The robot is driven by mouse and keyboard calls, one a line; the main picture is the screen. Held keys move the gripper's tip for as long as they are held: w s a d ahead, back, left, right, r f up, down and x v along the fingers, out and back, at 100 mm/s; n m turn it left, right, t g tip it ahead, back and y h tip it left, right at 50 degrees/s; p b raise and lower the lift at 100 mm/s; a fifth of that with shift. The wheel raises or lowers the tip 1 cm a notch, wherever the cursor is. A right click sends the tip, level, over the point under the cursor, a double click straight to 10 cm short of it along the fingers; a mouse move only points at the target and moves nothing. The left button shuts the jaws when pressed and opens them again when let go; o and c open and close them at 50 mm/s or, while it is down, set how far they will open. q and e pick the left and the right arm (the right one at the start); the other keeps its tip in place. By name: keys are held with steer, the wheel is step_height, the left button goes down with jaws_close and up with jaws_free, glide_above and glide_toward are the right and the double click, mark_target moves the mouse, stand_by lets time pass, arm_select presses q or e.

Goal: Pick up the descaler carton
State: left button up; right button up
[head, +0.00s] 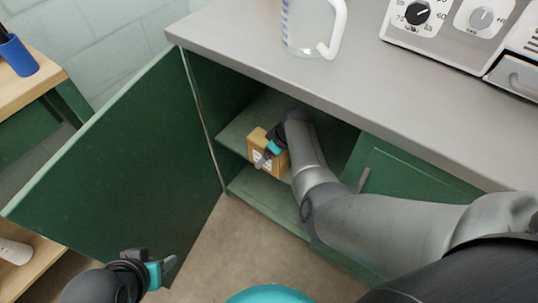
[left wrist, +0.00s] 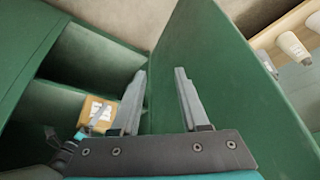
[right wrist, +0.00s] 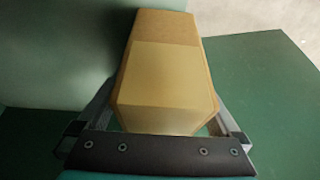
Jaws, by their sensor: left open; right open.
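The descaler carton (head: 257,138) is a tan box with a white label, standing on a shelf inside the open green cabinet. It also shows in the left wrist view (left wrist: 93,106). In the right wrist view the carton (right wrist: 160,75) lies between the fingers of my right gripper (right wrist: 163,110). This gripper is open, with one finger on each side of the box; whether either touches it I cannot tell. My left gripper (left wrist: 163,75) is open and empty, low in front of the swung-open door in the head view (head: 160,272).
The green cabinet door (head: 125,165) stands open at the left. The grey countertop (head: 240,45) overhangs the opening and holds a clear jug (head: 305,25). A closed green door (head: 405,175) flanks the opening at right. Wooden shelving with a blue cup (head: 18,57) stands far left.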

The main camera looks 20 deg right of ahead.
steer(key=shift+f, duration=0.2)
steer(key=c, duration=1.5)
steer(key=shift+w, duration=0.1)
jaws_close()
steer(key=shift+r, duration=0.2)
